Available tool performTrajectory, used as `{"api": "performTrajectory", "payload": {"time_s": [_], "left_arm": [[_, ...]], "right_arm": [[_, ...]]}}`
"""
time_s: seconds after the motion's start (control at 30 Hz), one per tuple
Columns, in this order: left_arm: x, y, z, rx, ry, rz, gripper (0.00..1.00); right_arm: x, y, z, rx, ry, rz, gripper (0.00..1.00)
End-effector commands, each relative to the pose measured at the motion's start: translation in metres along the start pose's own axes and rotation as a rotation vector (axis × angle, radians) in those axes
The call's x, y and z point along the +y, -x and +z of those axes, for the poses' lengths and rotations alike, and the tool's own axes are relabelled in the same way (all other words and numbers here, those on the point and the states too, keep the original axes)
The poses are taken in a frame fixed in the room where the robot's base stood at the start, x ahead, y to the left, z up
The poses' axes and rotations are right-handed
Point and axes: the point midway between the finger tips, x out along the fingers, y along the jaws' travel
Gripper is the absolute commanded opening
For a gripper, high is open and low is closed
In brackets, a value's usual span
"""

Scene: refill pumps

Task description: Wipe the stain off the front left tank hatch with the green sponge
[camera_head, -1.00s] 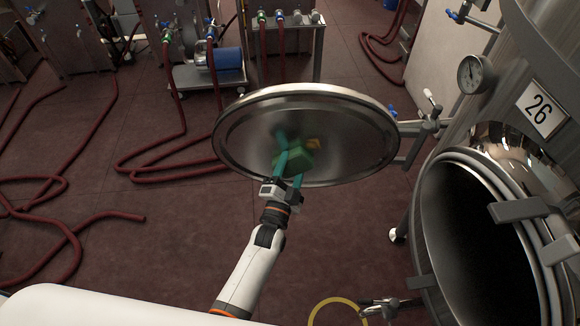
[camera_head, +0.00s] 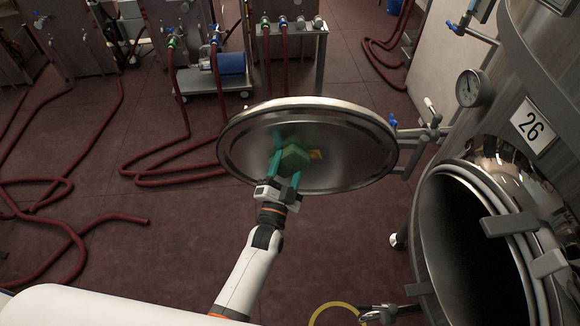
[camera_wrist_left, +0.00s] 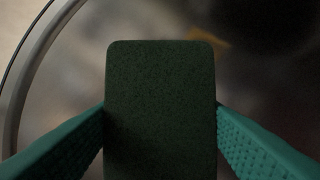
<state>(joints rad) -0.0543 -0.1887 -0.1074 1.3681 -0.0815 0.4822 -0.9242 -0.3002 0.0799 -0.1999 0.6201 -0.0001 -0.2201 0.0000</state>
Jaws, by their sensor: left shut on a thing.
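The open tank hatch (camera_head: 350,150) is a round steel lid, swung out from the tank marked 26. A small yellow-brown stain (camera_head: 316,154) shows on its face, just right of the sponge; in the left wrist view the stain (camera_wrist_left: 208,38) lies beyond the sponge's upper right corner, partly hidden. My left gripper (camera_head: 284,164) is shut on the green sponge (camera_head: 295,157) and holds it at the hatch face. In the left wrist view both teal fingers grip the sponge (camera_wrist_left: 160,105) by its sides. I cannot tell whether the sponge touches the steel. My right gripper is out of view.
The tank opening (camera_head: 470,240) stands at the right, with a pressure gauge (camera_head: 473,87) and the number sign (camera_head: 533,125) above it. Red hoses (camera_head: 60,215) lie on the floor at left. A pump cart (camera_head: 215,75) stands behind.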

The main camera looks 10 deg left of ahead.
Motion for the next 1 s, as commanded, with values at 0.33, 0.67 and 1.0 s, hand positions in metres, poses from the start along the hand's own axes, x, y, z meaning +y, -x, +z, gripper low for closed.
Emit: {"api": "performTrajectory", "payload": {"time_s": [0.33, 0.67, 1.0], "left_arm": [[-0.002, 0.005, 0.013, 0.014, 0.067, 0.008, 0.33], [0.015, 0.009, -0.007, 0.016, 0.066, 0.006, 0.33], [0.03, 0.011, -0.021, 0.016, 0.06, 0.006, 0.33]], "right_arm": [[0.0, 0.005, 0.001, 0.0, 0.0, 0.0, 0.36], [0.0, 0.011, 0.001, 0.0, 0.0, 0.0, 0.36], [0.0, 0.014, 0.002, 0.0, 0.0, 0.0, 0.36]]}}
